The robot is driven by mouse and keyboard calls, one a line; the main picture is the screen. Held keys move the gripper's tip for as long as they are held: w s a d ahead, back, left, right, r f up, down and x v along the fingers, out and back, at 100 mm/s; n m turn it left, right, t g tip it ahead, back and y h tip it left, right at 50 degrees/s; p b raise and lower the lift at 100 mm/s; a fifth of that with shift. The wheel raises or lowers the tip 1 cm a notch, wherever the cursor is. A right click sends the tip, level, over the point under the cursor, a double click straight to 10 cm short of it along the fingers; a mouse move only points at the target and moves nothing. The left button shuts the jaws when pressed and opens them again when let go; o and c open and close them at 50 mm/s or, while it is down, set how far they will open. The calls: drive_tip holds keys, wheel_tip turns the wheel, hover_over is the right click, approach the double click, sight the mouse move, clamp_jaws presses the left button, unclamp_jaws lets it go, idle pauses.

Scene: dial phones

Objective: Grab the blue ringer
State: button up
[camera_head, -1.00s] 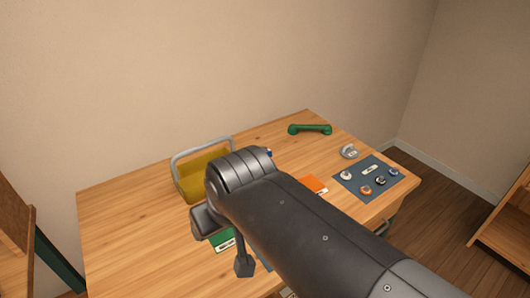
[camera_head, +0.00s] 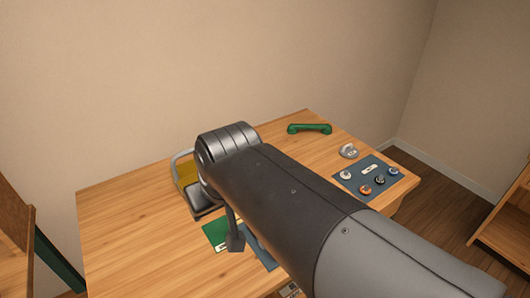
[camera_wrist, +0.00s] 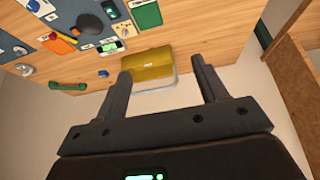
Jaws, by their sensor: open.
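A small blue piece (camera_wrist: 103,73), which may be the blue ringer, sits on the wooden desk between the green handset (camera_wrist: 68,86) and the yellow bin (camera_wrist: 147,65) in the wrist view. It is too small to make out its shape, and my arm hides that spot in the head view. Another blue part (camera_head: 393,171) lies on the blue-grey mat at the right. My gripper (camera_wrist: 161,68) is open and empty, its fingers framing the bin in the wrist view. In the head view my arm hides most of the gripper and part of the bin (camera_head: 187,172).
The green handset (camera_head: 309,128) lies near the desk's back edge. A silver part (camera_head: 349,151) is beside the mat (camera_head: 371,167), which holds several small round parts. A green card (camera_head: 215,232) lies at the front. The desk's left side is clear.

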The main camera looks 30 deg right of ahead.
drive_tip(key=w+d+f+g+h, duration=0.1)
drive_tip(key=w+d, duration=0.7)
drive_tip(key=w, duration=0.5)
drive_tip(key=w+d, duration=0.7)
drive_tip(key=w, duration=0.7)
drive_tip(key=w+d+f, duration=0.4)
drive_tip(key=d+f, duration=0.3)
drive_tip(key=d, duration=0.1)
drive_tip(key=w+d+f+m, duration=0.1)
drive_tip(key=w+d+f, duration=0.3)
drive_tip(key=d+f, duration=0.4)
drive_tip(key=w+d+f+m, duration=0.1)
drive_tip(key=w+d+f, duration=0.4)
drive_tip(key=d+f, duration=0.3)
drive_tip(key=shift+d+f, duration=0.2)
drive_tip(key=shift+d, duration=0.35)
drive_tip(key=shift+a+x, duration=0.15)
drive_tip(key=shift+x, duration=1.35)
drive_tip(key=shift+a+x, duration=0.15)
drive_tip(key=shift+x, duration=1.35)
drive_tip(key=c, duration=1.2)
